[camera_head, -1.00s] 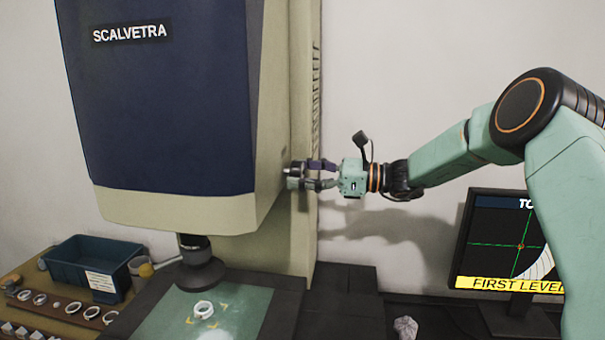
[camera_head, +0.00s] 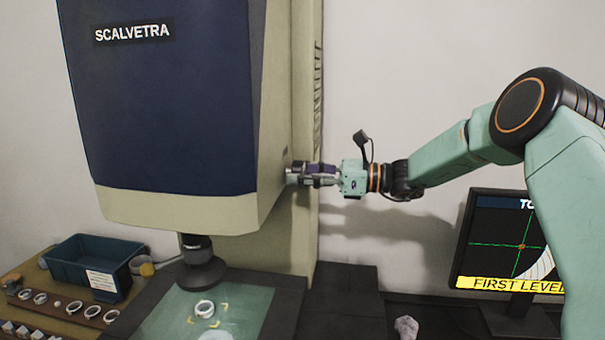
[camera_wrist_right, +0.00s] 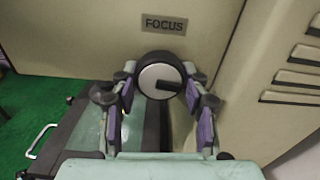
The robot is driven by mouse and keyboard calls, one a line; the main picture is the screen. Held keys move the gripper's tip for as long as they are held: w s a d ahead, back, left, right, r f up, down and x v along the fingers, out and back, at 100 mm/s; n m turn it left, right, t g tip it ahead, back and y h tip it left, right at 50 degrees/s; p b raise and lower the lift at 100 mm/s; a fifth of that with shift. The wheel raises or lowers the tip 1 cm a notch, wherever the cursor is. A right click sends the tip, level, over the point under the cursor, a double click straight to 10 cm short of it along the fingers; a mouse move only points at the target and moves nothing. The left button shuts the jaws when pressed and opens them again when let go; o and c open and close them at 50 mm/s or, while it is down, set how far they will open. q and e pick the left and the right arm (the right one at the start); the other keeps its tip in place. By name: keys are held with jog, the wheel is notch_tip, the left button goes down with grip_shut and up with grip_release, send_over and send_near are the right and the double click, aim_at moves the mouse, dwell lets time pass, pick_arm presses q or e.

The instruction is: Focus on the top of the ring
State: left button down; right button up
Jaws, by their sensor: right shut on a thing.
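The white bearing ring (camera_head: 204,309) lies on the machine's green glass stage, between yellow corner marks and just below and right of the dark lens (camera_head: 203,272). My right gripper (camera_wrist_right: 158,97) is shut on the focus knob (camera_wrist_right: 159,78), a round knob with a pale face and a dark pointer, under a FOCUS label (camera_wrist_right: 164,23). In the head view the right gripper (camera_head: 305,174) reaches the machine's right side from the right. The screen (camera_head: 512,240) at the right shows a green crosshair, part of a pale arc and a yellow FIRST LEVEL banner. My left gripper is not in view.
A blue bin (camera_head: 92,265) and a wooden board (camera_head: 60,312) with several rings stand left of the stage. A crumpled pale lump (camera_head: 406,327) lies on the dark bench. Louvred slots (camera_wrist_right: 296,75) lie right of the knob.

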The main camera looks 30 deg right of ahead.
jog(key=shift+m, duration=0.4)
jog(key=o, duration=1.2)
jog(key=shift+d, duration=0.1)
jog(key=shift+c, duration=0.2)
jog(key=v, duration=1.2)
jog(key=shift+s, duration=0.1)
